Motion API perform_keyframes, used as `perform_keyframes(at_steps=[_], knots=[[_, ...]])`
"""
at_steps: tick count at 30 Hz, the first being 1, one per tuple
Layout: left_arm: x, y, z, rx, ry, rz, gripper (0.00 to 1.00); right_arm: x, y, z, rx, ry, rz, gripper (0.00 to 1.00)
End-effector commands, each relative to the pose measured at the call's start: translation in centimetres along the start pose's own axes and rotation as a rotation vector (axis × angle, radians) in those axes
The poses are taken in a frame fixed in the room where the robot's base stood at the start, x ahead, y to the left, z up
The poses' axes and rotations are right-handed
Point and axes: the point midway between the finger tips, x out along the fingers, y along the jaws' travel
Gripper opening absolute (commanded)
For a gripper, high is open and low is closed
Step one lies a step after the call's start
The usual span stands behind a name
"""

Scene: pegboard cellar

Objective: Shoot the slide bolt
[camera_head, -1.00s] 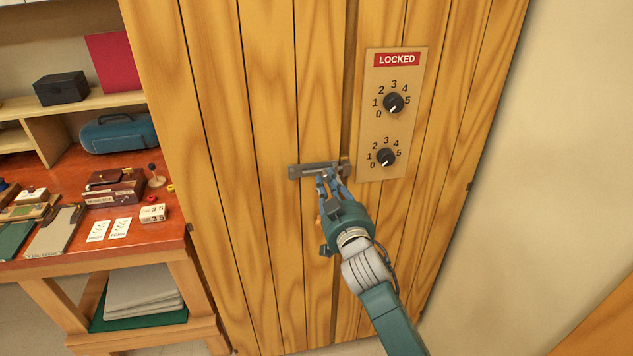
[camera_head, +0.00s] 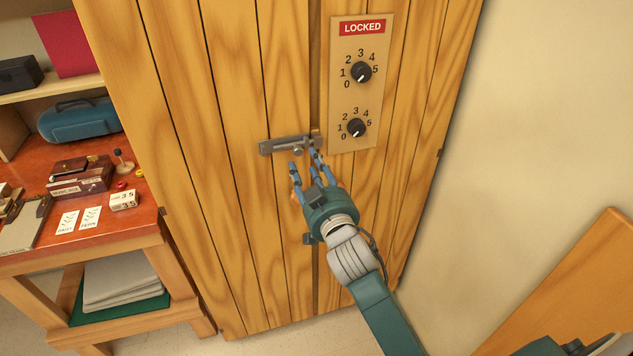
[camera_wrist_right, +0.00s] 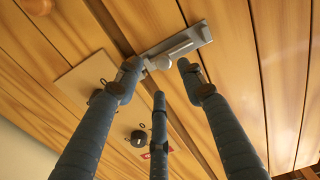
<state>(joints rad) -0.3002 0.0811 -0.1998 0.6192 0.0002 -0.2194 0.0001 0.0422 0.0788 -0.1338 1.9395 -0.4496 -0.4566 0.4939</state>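The grey slide bolt (camera_head: 275,147) is mounted on the wooden door, left of the dial panel, its right end by the dark seam. Its small round knob (camera_head: 298,151) sticks out from the bar. My right gripper (camera_head: 304,158) is just below the bolt, its blue fingers spread. In the right wrist view, the bolt plate (camera_wrist_right: 201,34) lies beyond the fingertips. The knob (camera_wrist_right: 163,62) shows between the two outer fingers, with no clear grip on it; the third finger stands below it. My left gripper is out of view.
The panel (camera_head: 345,100) has a red LOCKED sign (camera_head: 362,27) and two black dials, the upper (camera_head: 361,72) and the lower (camera_head: 356,128). A cluttered red-topped workbench (camera_head: 110,232) stands left. A bare wall (camera_head: 540,120) is right, with a wooden board (camera_head: 580,290) below it.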

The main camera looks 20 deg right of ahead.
Motion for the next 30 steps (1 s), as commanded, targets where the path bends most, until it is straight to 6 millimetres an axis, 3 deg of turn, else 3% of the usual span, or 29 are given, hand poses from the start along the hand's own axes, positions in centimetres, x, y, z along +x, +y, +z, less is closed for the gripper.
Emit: perform_keyframes(at_steps=[6, 12, 30], knots=[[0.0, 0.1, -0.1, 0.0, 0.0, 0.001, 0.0, -4.7, 0.2, 0.1, 0.001, -0.003, 0.002, 0.39], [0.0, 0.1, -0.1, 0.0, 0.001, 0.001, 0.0, -7.0, 0.2, 0.1, 0.001, -0.003, 0.002, 0.39], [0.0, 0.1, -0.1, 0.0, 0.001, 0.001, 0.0, -7.4, 0.2, 0.6, -0.002, -0.01, 0.001, 0.39]])
